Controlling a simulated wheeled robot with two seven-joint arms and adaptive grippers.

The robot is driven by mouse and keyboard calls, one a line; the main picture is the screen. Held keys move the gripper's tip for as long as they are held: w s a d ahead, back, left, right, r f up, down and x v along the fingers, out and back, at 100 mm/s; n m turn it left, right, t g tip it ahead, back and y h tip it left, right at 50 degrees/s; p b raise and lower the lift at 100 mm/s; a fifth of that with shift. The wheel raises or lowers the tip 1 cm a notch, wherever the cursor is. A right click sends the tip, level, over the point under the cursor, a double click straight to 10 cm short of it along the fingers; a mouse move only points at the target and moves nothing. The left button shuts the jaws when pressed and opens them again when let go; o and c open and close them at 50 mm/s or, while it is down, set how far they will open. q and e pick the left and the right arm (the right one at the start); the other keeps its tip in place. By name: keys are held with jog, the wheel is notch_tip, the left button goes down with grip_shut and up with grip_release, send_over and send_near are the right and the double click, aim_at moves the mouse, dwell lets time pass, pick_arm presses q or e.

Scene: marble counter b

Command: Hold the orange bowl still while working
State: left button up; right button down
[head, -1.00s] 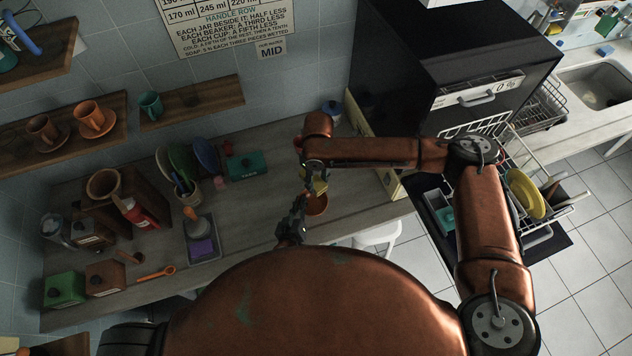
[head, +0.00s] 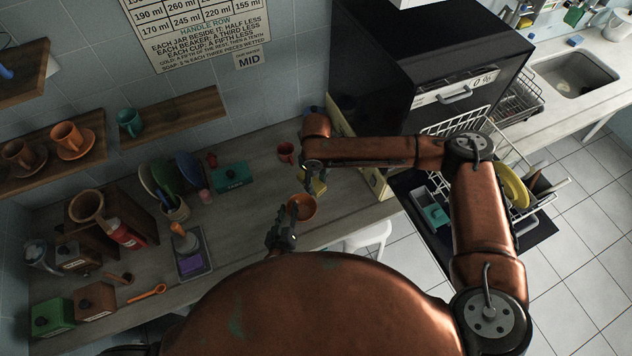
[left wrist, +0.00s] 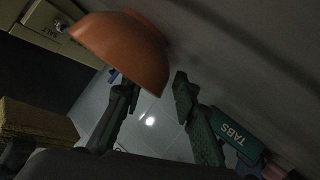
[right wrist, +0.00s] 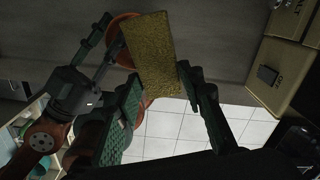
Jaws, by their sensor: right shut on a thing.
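The orange bowl (head: 303,208) sits near the counter's front edge. My left gripper (head: 291,213) is at the bowl's left side. In the left wrist view its fingers (left wrist: 155,82) are apart; the bowl (left wrist: 120,45) overlaps one fingertip, so I cannot tell whether they touch. My right gripper (head: 313,174) is above and behind the bowl, shut on a yellow sponge (head: 318,187). In the right wrist view the sponge (right wrist: 152,55) is between its fingers (right wrist: 158,78) and covers part of the bowl (right wrist: 121,28).
A tray (head: 206,258) with a purple sponge (head: 195,262) lies further left. A black dishwasher (head: 410,60) with pulled-out racks stands right; a white stool (head: 368,236) is below the counter edge.

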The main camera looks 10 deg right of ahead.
pick_arm(q)
jog(key=shift+r, duration=0.1)
jog(key=shift+s, duration=0.15)
jog(key=v, duration=1.1)
jog(key=shift+s+a, duration=0.1)
jog(key=shift+s, duration=0.3)
